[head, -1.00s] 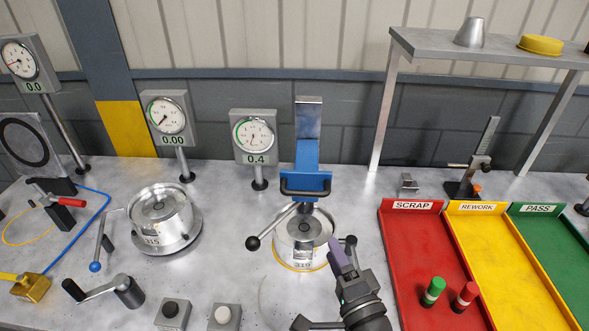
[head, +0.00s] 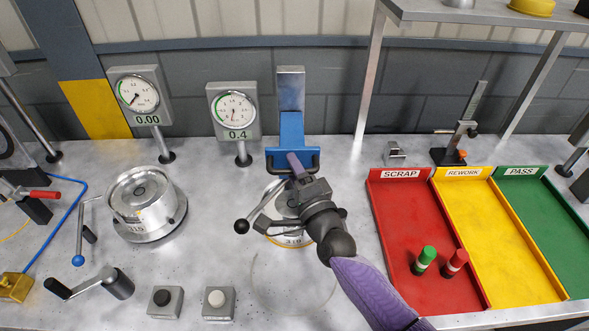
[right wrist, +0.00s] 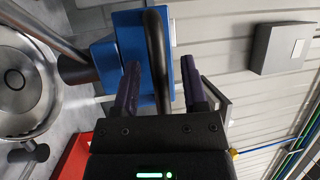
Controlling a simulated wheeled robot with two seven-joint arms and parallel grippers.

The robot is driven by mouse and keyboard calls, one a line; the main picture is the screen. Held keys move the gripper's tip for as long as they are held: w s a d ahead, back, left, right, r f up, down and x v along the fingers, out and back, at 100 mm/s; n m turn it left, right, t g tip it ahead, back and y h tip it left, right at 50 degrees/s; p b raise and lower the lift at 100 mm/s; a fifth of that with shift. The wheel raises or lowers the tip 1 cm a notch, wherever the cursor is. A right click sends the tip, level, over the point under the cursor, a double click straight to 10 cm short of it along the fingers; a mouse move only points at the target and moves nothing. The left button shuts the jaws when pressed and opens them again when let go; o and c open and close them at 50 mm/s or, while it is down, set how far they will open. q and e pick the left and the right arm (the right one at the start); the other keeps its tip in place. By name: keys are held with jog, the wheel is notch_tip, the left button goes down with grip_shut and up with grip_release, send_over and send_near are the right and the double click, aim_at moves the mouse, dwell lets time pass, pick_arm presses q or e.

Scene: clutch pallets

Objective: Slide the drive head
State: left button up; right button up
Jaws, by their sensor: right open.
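The blue drive head (head: 291,130) sits on an upright metal column (head: 290,88), with a black handle bar (head: 316,160) across its front. My right gripper (head: 297,163) is at this handle with its fingers open. In the right wrist view the handle bar (right wrist: 156,45) runs between the two dark purple fingers, with a gap on each side, and the blue body (right wrist: 130,45) lies behind it. A round metal clutch unit (head: 277,209) stands under the head, partly hidden by my right gripper. My left gripper is not in view.
A lever with a black knob (head: 241,226) sticks out left of the clutch unit. A second metal unit (head: 145,200) stands further left. The red scrap tray (head: 405,225), holding a green and a red peg, lies to the right. Dial gauges (head: 233,110) stand behind.

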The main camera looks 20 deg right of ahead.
grip_shut()
dwell(1.4)
